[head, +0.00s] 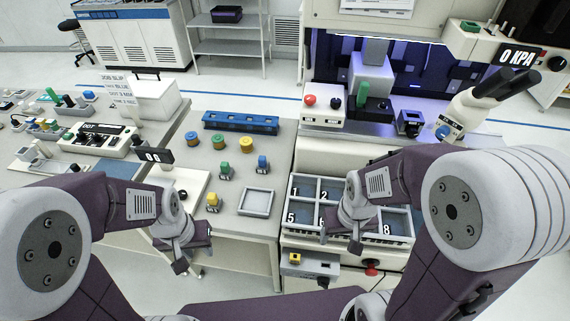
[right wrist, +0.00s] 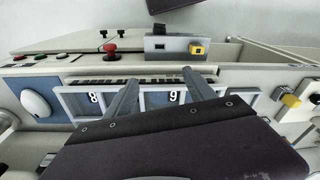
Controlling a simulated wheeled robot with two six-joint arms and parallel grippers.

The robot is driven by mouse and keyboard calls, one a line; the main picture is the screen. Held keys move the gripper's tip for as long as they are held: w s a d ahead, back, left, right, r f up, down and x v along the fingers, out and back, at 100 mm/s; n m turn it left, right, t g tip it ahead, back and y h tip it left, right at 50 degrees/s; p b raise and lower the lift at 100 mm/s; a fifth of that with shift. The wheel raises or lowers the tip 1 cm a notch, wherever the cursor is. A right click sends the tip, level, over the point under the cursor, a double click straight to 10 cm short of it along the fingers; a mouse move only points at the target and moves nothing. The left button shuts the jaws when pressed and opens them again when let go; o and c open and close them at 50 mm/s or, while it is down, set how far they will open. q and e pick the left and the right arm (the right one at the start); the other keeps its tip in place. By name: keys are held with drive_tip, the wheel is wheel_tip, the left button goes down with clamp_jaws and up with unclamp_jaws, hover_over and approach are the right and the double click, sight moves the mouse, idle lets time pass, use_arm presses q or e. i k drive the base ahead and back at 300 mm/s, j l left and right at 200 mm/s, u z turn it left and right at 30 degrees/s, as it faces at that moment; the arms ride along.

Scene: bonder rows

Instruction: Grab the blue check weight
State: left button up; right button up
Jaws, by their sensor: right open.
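An empty square grey tray (head: 257,202) lies in front of the blue piece. The numbered compartment tray (head: 298,203) stands right. A display post (head: 158,155) rises left.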

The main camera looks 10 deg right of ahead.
sight(262, 166)
drive_tip(key=j+z, duration=0.3)
drive_tip(key=j, duration=0.7)
drive_tip(key=j+z, duration=0.25)
drive_tip(key=j, duration=0.7)
drive_tip(key=k, duration=0.05)
